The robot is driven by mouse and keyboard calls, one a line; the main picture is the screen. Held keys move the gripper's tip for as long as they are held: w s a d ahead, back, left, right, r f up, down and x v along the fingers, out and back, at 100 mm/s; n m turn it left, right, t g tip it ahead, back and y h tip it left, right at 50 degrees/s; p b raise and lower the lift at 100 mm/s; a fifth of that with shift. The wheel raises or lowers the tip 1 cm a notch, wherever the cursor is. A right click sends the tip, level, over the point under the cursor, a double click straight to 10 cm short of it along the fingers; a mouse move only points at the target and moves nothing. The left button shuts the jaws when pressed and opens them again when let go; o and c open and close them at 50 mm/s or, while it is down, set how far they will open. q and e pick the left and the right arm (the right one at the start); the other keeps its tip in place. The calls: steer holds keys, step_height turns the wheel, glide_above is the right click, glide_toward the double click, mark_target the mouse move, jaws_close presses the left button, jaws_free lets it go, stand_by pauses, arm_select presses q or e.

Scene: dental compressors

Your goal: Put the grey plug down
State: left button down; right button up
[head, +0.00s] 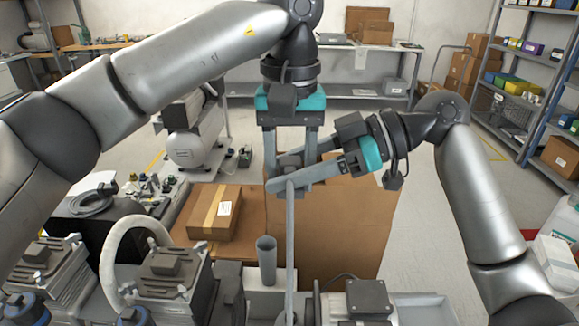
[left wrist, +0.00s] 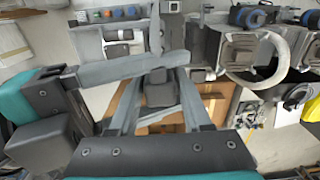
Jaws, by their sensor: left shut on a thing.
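The grey plug (head: 289,161) is a small dark block between the fingertips of my left gripper (head: 290,153), which points down at mid-picture. In the left wrist view the plug (left wrist: 160,88) shows between the two fingers of that shut gripper. My right gripper (head: 292,172) comes in from the right, its fingers crossing just at and below the plug. Whether they touch or grip the plug is hidden by the overlap. A long thin grey bar (head: 290,250) runs down from the crossing fingers; I cannot tell if it is held.
A taped cardboard box (head: 215,213) stands left of the grippers, with a larger brown carton (head: 345,225) behind them. A grey upright tube (head: 266,260) and compressor motors (head: 170,278) fill the near bench. A grey tray (head: 425,308) lies at the lower right. Open floor shows beyond.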

arm_select(q)
steer(key=shift+w, duration=0.1)
arm_select(e)
steer(key=shift+s, duration=0.1)
jaws_close()
arm_select(q)
steer(key=shift+c, duration=1.3)
jaws_free()
